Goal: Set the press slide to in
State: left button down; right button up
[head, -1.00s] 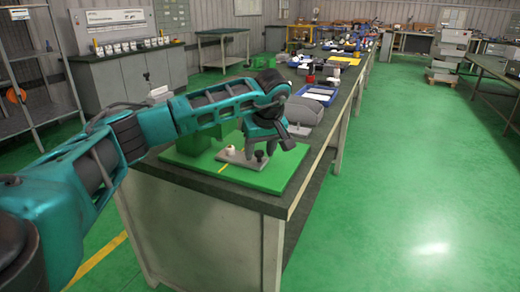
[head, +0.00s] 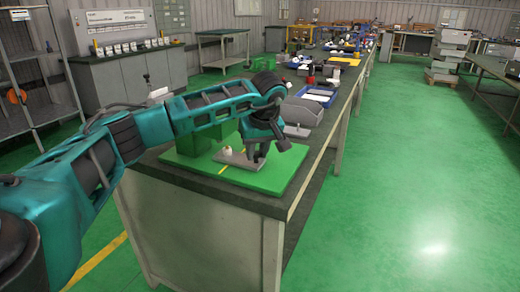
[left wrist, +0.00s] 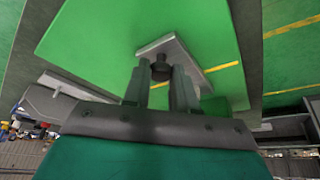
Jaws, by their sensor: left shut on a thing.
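The press slide (head: 236,160) is a flat grey plate on a green base board (head: 272,182) at the near end of the bench, with a white piece (head: 226,152) on its left part. It also shows in the left wrist view (left wrist: 185,52), with a dark round knob (left wrist: 160,68) on it. My left gripper (head: 257,156) is down at the right end of the slide. In the left wrist view its two fingers (left wrist: 161,84) are closed around the knob. A green press body (head: 196,138) stands behind the slide, partly hidden by my arm. My right gripper is not in view.
A grey bin (head: 301,109) and a blue tray (head: 320,95) stand farther along the bench (head: 200,215). A small grey part (head: 297,131) is just beyond the gripper. The green floor (head: 420,190) to the right is clear.

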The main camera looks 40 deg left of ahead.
pick_arm(q)
jog(key=a, duration=0.2)
jog(key=shift+s+a+r+p, duration=0.1)
jog(key=shift+s+a+p, duration=0.2)
jog(key=shift+p, duration=0.1)
jog(key=c, duration=0.9)
grip_release()
jog(key=shift+c, duration=0.2)
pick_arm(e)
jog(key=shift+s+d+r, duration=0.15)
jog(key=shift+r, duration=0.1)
pick_arm(q)
jog(key=shift+d+r, duration=0.15)
jog(key=shift+r, duration=0.15)
jog(key=p+v, duration=0.1)
jog(key=v, duration=1.1)
jog(key=shift+p, duration=0.4)
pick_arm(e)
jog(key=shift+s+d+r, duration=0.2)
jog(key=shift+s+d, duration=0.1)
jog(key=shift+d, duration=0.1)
